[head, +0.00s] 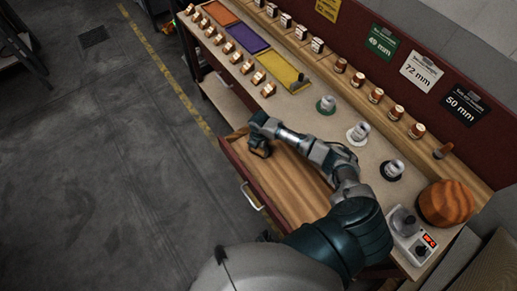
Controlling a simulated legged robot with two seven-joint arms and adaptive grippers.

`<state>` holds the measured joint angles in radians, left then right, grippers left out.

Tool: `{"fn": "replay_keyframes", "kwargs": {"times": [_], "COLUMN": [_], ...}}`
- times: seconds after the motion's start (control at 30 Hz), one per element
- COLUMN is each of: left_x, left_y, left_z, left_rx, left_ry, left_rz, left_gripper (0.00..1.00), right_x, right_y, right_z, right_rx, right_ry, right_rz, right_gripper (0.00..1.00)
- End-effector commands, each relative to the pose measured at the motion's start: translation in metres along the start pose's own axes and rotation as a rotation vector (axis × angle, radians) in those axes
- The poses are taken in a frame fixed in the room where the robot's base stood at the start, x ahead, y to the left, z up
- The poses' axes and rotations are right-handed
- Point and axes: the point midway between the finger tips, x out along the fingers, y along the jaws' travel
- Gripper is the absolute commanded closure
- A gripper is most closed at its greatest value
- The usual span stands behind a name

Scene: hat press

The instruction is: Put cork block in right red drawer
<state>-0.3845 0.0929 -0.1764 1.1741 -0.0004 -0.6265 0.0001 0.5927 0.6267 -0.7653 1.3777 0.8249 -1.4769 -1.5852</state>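The right red drawer (300,178) is pulled out from the bench front, with a wood-toned inside, a dark red front and a pale handle (252,196). My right arm reaches across it from the lower right. My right gripper (261,150) points down at the far left end of the drawer, over its inner edge. Its dark fingers are small, and I cannot tell whether they are open or hold anything. I cannot pick out a cork block for certain; the arm hides part of the drawer's inside. My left gripper is not in view.
A round wooden block (447,203) and a box with a red display (409,233) stand at the bench's right end. Several small wooden pieces, coloured trays (284,73) and weights (326,104) stand along the bench top.

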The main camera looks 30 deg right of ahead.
Motion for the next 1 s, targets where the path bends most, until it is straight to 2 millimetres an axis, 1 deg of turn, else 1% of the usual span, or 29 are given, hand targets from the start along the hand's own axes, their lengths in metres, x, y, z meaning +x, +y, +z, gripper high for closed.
{"fn": "replay_keyframes", "kwargs": {"times": [0.03,0.07,0.1,0.37,0.5,0.57,0.67,0.8,0.9,1.0], "left_x": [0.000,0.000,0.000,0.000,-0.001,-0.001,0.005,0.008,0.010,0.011], "left_y": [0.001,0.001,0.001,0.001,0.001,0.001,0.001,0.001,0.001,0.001], "left_z": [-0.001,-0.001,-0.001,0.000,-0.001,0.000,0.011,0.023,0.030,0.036], "left_rx": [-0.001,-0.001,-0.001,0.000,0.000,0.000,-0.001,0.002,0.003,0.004], "left_ry": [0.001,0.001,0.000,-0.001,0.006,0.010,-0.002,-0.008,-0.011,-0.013], "left_rz": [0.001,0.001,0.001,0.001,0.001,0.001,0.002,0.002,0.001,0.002], "left_gripper": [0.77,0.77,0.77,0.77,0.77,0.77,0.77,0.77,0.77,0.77], "right_x": [0.001,0.001,0.000,0.000,-0.007,-0.015,-0.035,-0.068,-0.089,-0.106], "right_y": [0.000,0.000,-0.001,0.000,0.000,0.001,0.002,0.001,0.001,0.001], "right_z": [0.000,0.000,0.000,0.000,0.000,-0.001,0.000,0.000,0.001,0.000], "right_rx": [0.000,0.000,0.000,0.000,0.000,0.000,-0.001,-0.001,-0.001,0.000], "right_ry": [0.000,0.000,0.000,0.000,-0.002,-0.003,-0.004,-0.003,-0.002,-0.002], "right_rz": [-0.001,-0.001,-0.001,-0.001,0.000,0.002,0.003,0.004,0.003,0.003], "right_gripper": [0.17,0.09,0.04,0.04,0.04,0.04,0.04,0.04,0.04,0.04]}}
